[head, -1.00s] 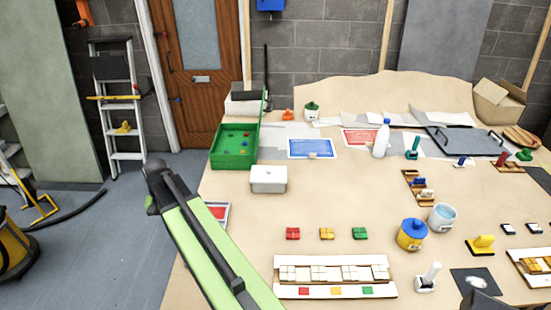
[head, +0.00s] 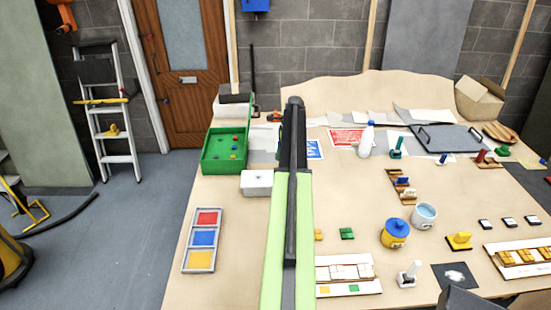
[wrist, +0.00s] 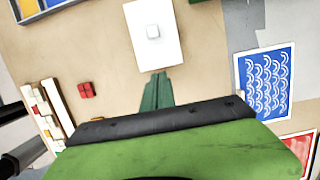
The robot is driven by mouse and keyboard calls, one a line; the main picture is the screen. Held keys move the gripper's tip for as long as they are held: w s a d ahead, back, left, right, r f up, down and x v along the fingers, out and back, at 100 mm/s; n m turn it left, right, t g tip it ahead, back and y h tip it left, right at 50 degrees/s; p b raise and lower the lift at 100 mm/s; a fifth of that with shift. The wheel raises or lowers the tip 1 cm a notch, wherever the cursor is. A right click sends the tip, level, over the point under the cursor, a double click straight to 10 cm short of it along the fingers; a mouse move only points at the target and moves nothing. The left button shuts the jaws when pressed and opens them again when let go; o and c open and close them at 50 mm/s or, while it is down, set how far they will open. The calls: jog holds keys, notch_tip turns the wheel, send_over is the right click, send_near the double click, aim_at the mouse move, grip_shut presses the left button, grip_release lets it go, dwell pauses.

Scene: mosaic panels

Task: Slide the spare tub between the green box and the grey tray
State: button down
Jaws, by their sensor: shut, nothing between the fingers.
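The spare tub, a white lidded box (head: 257,183), stands on the bench just right of and in front of the green box (head: 209,166). The grey tray (head: 187,258), with red, blue and yellow squares, lies nearer the front left edge. Bare bench shows between the green box and this tray. In the wrist view the tub (wrist: 141,45) is a white rectangle with a small knob. My gripper (wrist: 157,80) is shut and empty, its tips at the tub's near edge in that picture; contact cannot be told. In the head view my arm hides the gripper.
Right of my arm are a blue-lidded yellow pot (head: 395,238), a white pot (head: 424,219) and a white bottle (head: 366,143). A darker handled tray (head: 450,138) lies at the back right. A red block (wrist: 86,90) and a blue sheet (wrist: 264,85) flank my gripper.

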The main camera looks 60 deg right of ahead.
jog(key=b, duration=0.8)
send_near(272, 177)
jog(key=x, duration=0.5)
jog(key=shift+a+f, duration=0.1)
jog(key=shift+f, duration=0.05)
jog(key=w+a, duration=0.1)
jog(key=w+a+r, duration=0.1)
jog(key=w, duration=0.1)
jog(key=shift+w+a+p, duration=0.15)
jog(key=shift+a+p, duration=0.1)
jog(key=shift+p, duration=0.1)
jog(key=shift+d, duration=0.1)
